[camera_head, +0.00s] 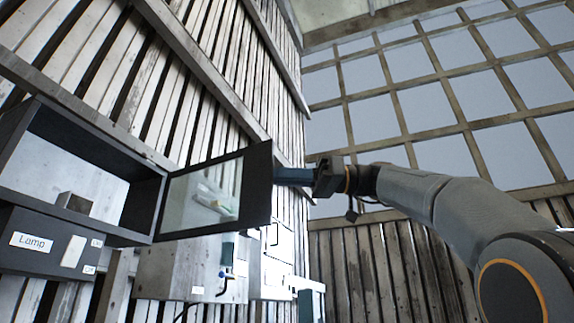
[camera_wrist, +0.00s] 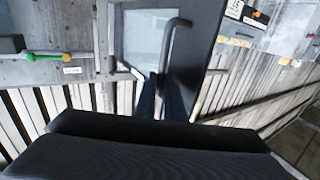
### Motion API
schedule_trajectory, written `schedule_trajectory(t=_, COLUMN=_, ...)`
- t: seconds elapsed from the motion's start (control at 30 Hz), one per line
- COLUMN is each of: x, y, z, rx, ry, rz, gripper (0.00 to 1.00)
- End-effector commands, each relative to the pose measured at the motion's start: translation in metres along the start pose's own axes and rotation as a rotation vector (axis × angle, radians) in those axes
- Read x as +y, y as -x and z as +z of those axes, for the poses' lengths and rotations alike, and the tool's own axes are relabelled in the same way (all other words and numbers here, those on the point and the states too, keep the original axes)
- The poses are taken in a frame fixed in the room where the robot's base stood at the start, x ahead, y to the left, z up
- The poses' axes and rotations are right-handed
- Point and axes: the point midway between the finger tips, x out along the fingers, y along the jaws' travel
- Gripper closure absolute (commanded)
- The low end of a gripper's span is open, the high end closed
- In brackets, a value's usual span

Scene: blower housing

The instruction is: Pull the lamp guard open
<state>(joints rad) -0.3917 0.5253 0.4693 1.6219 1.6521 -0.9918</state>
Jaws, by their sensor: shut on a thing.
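A gap shows the box's open inside. In the wrist view the guard (camera_wrist: 200,48) has a dark bar handle (camera_wrist: 172,38). My gripper (camera_head: 280,176) is at the guard's free right edge. In the wrist view its fingers (camera_wrist: 162,98) are shut on the lower part of the handle. The exact grip is partly hidden by the fingers.
A panel labelled Lamp (camera_head: 32,242) with a white switch is below the box. Grey boxes (camera_head: 272,258) and a blue-handled fitting (camera_head: 226,274) are on the wall below the guard. Open space lies right of the guard, around my arm.

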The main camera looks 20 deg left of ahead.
Motion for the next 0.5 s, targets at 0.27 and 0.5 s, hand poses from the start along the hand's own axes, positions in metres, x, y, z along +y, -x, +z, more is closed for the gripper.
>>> schedule_trajectory(t=0.27, x=0.0102, y=-0.0083, z=0.0002, rx=0.002, ry=-0.002, rz=-0.007, gripper=1.00)
schedule_trajectory(t=0.5, x=0.0125, y=-0.0070, z=0.0016, rx=0.001, ry=-0.003, rz=-0.004, gripper=1.00)
